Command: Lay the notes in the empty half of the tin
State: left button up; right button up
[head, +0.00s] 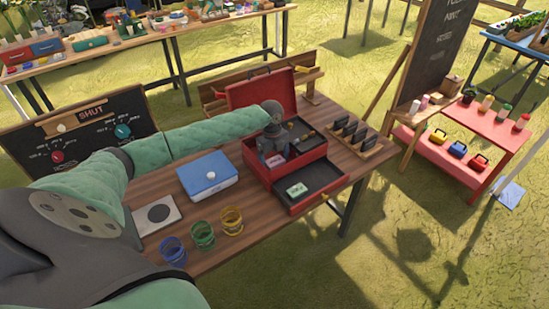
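A red box (314,158) stands open on the wooden table, its lid raised at the back and a dark-lined drawer (329,178) pulled out at the front. A pale green note (297,189) lies in the left part of the drawer; the drawer's right part looks bare. My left gripper (275,157) points down into the left part of the box's upper tray. A small pale patch shows at its fingers, but I cannot tell whether they hold it. A closed blue-and-white tin (208,174) stands left of the box. My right gripper is not in view.
Blue, green and yellow glass cups (203,236) stand along the table's front edge. A rack of dark cards (352,136) stands right of the box. A chalkboard (84,129) is behind my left arm.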

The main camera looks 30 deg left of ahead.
aim_at(273, 158)
pick_arm(q)
jog(key=shift+r, duration=0.1)
jog(key=shift+r, duration=0.1)
jog(key=shift+a+r+b, duration=0.1)
jog(key=shift+r+b, duration=0.2)
jog(key=shift+b, duration=0.05)
notch_tip(273, 158, up, 11)
jog(key=a+b, duration=0.1)
jog(key=b, duration=0.3)
jog(key=shift+w, duration=0.3)
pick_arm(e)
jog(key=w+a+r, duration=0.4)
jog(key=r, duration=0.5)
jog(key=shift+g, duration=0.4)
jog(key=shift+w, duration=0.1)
